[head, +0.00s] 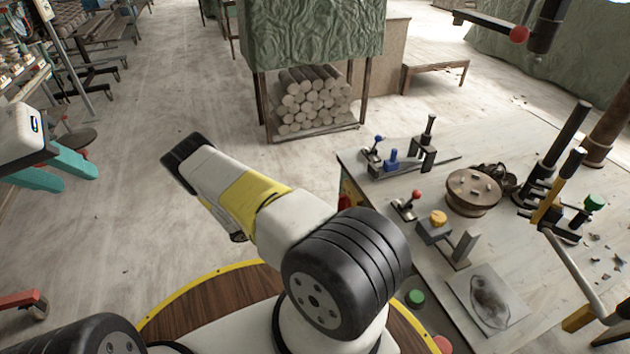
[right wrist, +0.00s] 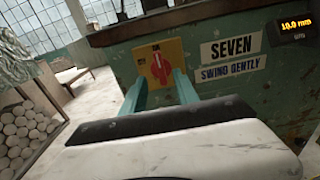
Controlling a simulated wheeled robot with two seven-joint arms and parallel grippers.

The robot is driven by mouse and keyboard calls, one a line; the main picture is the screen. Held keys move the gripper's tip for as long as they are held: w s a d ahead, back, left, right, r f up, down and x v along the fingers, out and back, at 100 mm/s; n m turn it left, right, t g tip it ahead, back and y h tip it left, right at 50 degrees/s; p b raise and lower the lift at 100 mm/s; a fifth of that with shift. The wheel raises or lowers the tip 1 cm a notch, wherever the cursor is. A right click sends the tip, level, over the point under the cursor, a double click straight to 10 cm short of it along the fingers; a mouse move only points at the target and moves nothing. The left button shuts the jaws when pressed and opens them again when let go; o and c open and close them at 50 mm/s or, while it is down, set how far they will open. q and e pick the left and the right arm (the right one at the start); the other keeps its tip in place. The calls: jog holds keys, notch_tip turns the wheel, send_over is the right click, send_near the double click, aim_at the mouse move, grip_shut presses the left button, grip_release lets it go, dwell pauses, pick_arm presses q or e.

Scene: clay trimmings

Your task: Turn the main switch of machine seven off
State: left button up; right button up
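The main switch is a red knob (right wrist: 159,67) on a yellow plate (right wrist: 176,52) in the right wrist view. Its handle stands about upright, below a small dark mark that is too small to read surely. A sign (right wrist: 231,47) beside it reads SEVEN. My right gripper (right wrist: 160,78) is open, its teal fingers pointing at the plate, one on each side of the knob in the picture. I cannot tell whether they touch it. The right gripper is not visible in the head view. My left gripper (head: 78,179) is open and empty at the far left of the head view.
The machine's worktable (head: 390,215) stands at the right, with levers, a round turntable (head: 472,192) and small fittings on top. A rack of logs (head: 312,105) stands behind. A display (right wrist: 295,22) reads 10.0 mm.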

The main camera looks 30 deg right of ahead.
aim_at(343, 203)
jog(key=d, duration=0.8)
jog(key=shift+s+f, duration=0.2)
jog(key=shift+s, duration=0.25)
jog(key=shift+a, duration=0.1)
grip_shut()
